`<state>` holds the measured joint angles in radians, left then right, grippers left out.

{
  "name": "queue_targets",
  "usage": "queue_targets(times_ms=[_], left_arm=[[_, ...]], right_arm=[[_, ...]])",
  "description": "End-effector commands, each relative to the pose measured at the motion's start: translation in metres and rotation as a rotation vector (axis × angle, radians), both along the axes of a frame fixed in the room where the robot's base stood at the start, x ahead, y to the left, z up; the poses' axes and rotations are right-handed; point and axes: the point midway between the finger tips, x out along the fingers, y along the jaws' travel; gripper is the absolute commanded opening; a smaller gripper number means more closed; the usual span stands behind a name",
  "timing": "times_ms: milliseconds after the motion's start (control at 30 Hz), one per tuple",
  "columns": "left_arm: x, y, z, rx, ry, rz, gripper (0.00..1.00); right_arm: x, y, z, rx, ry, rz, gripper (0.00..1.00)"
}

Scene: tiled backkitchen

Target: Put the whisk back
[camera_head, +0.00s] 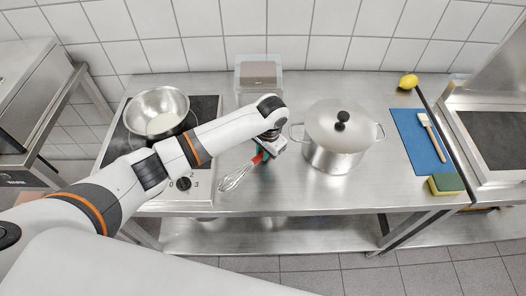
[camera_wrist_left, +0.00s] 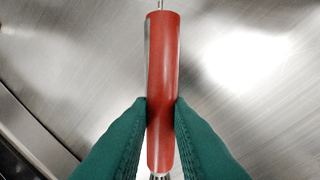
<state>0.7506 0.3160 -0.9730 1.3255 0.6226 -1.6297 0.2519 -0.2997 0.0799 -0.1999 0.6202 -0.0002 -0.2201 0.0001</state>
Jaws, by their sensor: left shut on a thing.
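The whisk (camera_head: 235,177) has a wire head and a red handle. In the head view its wire head points toward the lower left, over the steel counter just right of the hob. My left gripper (camera_head: 264,156) is shut on the handle. In the left wrist view the red handle (camera_wrist_left: 162,90) stands upright in the picture between the two green fingertips (camera_wrist_left: 160,130), which touch it on both sides. Whether the whisk touches the counter cannot be told. My right gripper is not in view.
A clear container (camera_head: 258,74) stands behind my left wrist. A lidded pot (camera_head: 335,140) stands to the right. A steel bowl (camera_head: 157,112) sits on the hob (camera_head: 205,108).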

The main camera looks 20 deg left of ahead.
Motion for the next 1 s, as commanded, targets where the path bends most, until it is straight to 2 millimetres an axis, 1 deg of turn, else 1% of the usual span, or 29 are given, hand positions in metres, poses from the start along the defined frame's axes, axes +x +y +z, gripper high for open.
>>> queue_targets(times_ms=[100, 400, 433, 533, 567, 867, 967, 1000], left_arm=[[0.000, 0.000, -0.009, 0.000, 0.000, -0.001, 0.00], [0.000, 0.000, -0.011, 0.000, -0.001, -0.001, 0.00], [0.000, 0.000, -0.011, 0.000, -0.001, -0.001, 0.21], [0.000, 0.000, -0.010, 0.000, -0.001, -0.001, 0.37], [0.000, 0.000, -0.010, 0.000, -0.001, -0.001, 0.39], [0.000, 0.000, -0.008, 0.000, -0.002, 0.000, 0.39], [0.000, -0.002, 0.000, -0.002, -0.004, -0.001, 0.39], [0.000, -0.002, 0.006, -0.002, -0.004, -0.001, 0.39]], right_arm=[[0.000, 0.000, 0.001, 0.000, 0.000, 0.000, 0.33], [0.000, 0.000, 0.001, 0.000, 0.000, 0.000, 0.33], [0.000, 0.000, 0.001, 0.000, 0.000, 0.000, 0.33], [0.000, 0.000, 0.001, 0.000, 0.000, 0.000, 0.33], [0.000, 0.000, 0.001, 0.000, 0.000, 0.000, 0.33], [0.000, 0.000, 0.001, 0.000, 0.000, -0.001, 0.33], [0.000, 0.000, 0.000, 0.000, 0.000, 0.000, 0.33], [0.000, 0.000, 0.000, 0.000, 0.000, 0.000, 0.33]])
